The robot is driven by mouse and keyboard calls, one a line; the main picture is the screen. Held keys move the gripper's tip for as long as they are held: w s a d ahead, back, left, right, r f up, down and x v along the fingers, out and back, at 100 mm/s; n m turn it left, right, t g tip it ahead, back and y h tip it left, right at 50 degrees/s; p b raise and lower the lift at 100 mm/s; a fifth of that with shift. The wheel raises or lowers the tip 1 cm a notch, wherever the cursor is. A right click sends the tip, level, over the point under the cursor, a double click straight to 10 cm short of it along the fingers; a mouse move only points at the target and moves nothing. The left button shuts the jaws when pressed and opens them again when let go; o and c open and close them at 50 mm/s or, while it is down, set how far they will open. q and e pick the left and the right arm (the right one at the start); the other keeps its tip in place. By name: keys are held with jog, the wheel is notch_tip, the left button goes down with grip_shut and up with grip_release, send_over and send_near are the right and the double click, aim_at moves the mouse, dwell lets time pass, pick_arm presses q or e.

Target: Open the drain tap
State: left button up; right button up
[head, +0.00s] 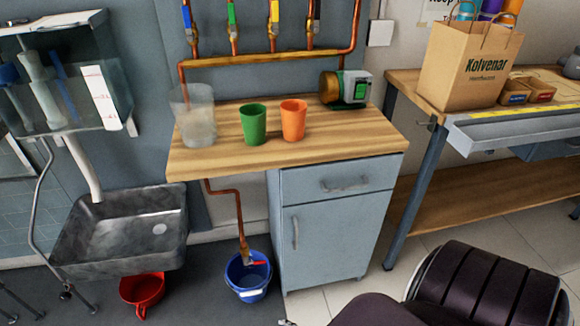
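The drain tap (248,259) is a small brass tap with a red lever, at the lower end of a copper pipe (238,210) that comes down from under the wooden counter. The tap sits at the mouth of a blue bucket (248,283) on the floor. The lever appears to lie roughly sideways, pointing right; whether the tap is open or shut is too small to tell. No water stream shows. Neither of my grippers is in view.
A grey cabinet (333,240) stands just right of the bucket. A grey sink (120,230) and red bucket (143,289) are left. The counter (330,140) holds cups, a clear container and a pump. A dark padded seat (485,285) blocks the lower right.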

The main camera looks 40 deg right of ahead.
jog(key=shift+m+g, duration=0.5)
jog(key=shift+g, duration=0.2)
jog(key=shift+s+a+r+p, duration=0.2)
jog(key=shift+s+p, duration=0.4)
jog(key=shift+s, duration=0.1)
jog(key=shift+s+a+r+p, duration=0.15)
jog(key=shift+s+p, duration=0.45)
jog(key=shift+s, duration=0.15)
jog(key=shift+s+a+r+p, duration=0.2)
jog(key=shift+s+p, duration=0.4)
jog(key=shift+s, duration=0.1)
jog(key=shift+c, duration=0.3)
